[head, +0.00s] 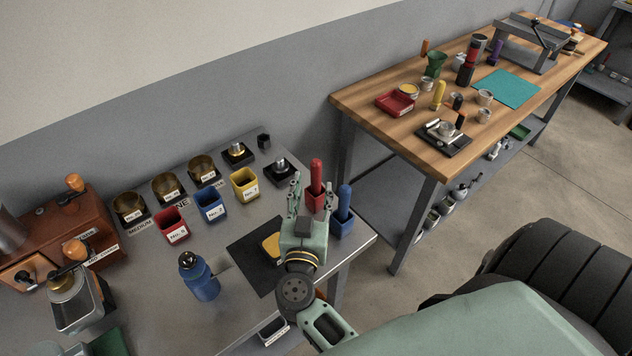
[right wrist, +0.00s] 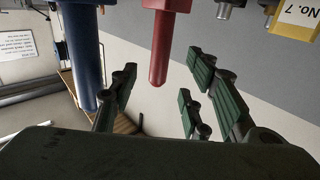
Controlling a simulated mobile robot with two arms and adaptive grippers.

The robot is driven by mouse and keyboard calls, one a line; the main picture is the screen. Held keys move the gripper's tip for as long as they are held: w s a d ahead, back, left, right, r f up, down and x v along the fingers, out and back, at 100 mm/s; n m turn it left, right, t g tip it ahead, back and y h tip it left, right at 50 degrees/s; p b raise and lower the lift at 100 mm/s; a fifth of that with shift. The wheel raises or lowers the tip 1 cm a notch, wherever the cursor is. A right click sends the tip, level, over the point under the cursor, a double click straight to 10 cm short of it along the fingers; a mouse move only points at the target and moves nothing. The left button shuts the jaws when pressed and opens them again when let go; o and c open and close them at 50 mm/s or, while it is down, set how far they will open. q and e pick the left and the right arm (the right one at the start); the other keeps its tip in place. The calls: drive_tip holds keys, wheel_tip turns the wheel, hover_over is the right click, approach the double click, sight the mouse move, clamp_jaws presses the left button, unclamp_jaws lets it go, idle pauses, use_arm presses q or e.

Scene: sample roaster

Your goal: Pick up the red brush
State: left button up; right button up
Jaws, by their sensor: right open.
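The red brush (head: 316,174) stands upright in a red holder (head: 313,199) near the right end of the metal table, its handle up. My right gripper (head: 313,187) is open, with its fingers to either side of the red handle as seen from the head. In the right wrist view, which is upside down, the red brush (right wrist: 160,52) shows between the open fingers of my right gripper (right wrist: 160,88); I see no clear contact. The brush's lower end is hidden in the holder.
A blue brush (head: 344,195) in a blue holder (head: 341,222) stands close on the right. A yellow bin (head: 244,185) is to the left. A blue bottle (head: 199,278) stands nearer. The wooden bench (head: 375,122) is beyond a gap.

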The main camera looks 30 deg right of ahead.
sight(315, 177)
drive_tip(key=b+x, duration=0.1)
drive_tip(key=x, duration=0.1)
drive_tip(key=b+x, duration=0.2)
drive_tip(key=x, duration=0.1)
drive_tip(key=shift+w+d+f, duration=0.2)
drive_tip(key=shift+f, duration=0.05)
drive_tip(key=shift+w+d, duration=0.35)
drive_tip(key=shift+w, duration=0.05)
drive_tip(key=shift+r, duration=0.1)
clamp_jaws()
